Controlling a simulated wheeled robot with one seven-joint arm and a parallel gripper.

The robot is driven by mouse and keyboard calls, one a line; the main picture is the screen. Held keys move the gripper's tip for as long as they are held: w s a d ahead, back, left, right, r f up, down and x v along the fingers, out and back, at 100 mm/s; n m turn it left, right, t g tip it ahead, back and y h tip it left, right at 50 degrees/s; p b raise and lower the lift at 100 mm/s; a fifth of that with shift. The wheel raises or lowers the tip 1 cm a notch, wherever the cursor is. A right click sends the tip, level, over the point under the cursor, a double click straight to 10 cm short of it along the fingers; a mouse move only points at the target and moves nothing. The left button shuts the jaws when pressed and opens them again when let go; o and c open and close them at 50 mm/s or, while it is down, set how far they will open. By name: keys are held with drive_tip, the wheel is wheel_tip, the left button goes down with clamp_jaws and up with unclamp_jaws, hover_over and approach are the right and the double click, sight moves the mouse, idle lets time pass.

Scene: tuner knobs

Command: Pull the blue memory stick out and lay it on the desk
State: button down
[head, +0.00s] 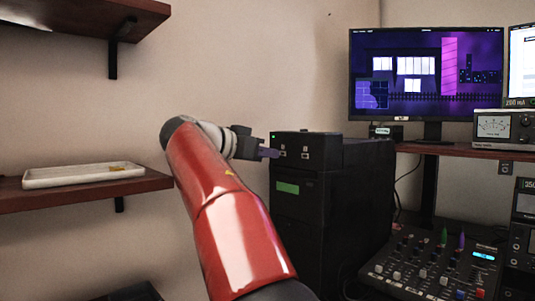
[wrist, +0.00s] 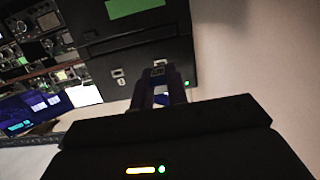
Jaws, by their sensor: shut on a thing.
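A black computer tower (head: 330,190) stands on the desk with small pale-framed sockets near its top; it also shows in the wrist view (wrist: 140,45). My gripper (head: 262,152) is at the tower's upper left front in the head view. In the wrist view my gripper (wrist: 161,80) has its two dark fingers close together, pointing at one socket (wrist: 159,64). A small blue patch, seemingly the blue memory stick (wrist: 161,99), shows between the fingers, which are shut on it. The fingers hide most of it, and I cannot tell whether its tip is still inside the socket.
A mixing desk (head: 435,265) with knobs and sliders stands right of the tower. A monitor (head: 425,75) and a meter box (head: 500,128) stand on a raised shelf behind. A wooden wall shelf (head: 150,182) at the left holds a white tray (head: 60,177).

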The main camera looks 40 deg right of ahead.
drive_tip(key=shift+v, duration=1)
drive_tip(key=shift+f, duration=0.2)
drive_tip(key=shift+s+r, duration=0.1)
drive_tip(key=shift+s, duration=0.05)
